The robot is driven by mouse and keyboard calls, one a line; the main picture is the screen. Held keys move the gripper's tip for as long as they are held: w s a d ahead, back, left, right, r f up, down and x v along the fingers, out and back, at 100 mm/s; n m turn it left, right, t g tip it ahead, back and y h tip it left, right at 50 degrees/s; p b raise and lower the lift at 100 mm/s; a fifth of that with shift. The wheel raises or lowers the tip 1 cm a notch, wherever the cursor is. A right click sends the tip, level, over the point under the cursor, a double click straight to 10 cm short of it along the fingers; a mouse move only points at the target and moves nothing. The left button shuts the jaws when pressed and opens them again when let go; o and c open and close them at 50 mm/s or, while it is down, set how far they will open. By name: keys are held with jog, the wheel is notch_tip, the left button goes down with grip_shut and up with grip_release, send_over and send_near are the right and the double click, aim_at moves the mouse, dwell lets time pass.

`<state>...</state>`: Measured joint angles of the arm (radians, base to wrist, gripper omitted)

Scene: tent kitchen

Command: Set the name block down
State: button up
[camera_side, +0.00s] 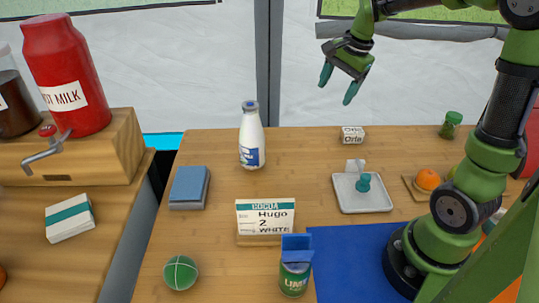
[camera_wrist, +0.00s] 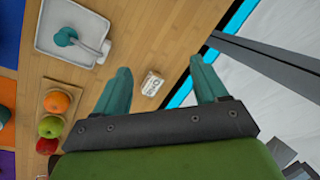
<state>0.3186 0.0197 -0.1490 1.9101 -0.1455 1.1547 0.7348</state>
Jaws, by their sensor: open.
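The name block (camera_side: 352,135) is a small white block lettered "Orla". It sits on the wooden table near its back edge, and nothing touches it. My gripper (camera_side: 336,88) is open and empty, raised in the air above and behind the block in the side view. In the wrist view the block (camera_wrist: 152,83) shows below and between the two spread teal fingers of my gripper (camera_wrist: 165,82).
A grey tray (camera_side: 347,205) with a teal item stands in front of the block. A milk bottle (camera_side: 251,140), a cocoa card (camera_side: 266,219) and a green-lidded jar (camera_side: 450,125) stand apart. Fruit (camera_wrist: 56,102) lies on a board. Table beside the block is clear.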

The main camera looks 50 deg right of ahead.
jog(key=s+a+r+n+t+y, duration=0.1)
jog(key=s+a+n+t, duration=0.1)
jog(key=s+a+n, duration=0.4)
jog(key=s+a+r+n+t, duration=0.1)
jog(key=s+a+n+t, duration=0.1)
jog(key=s+a+n, duration=0.3)
jog(key=shift+s+a+r+n+y, duration=0.3)
jog(key=shift+a+n, duration=1.3)
jog(key=shift+a, duration=1.85)
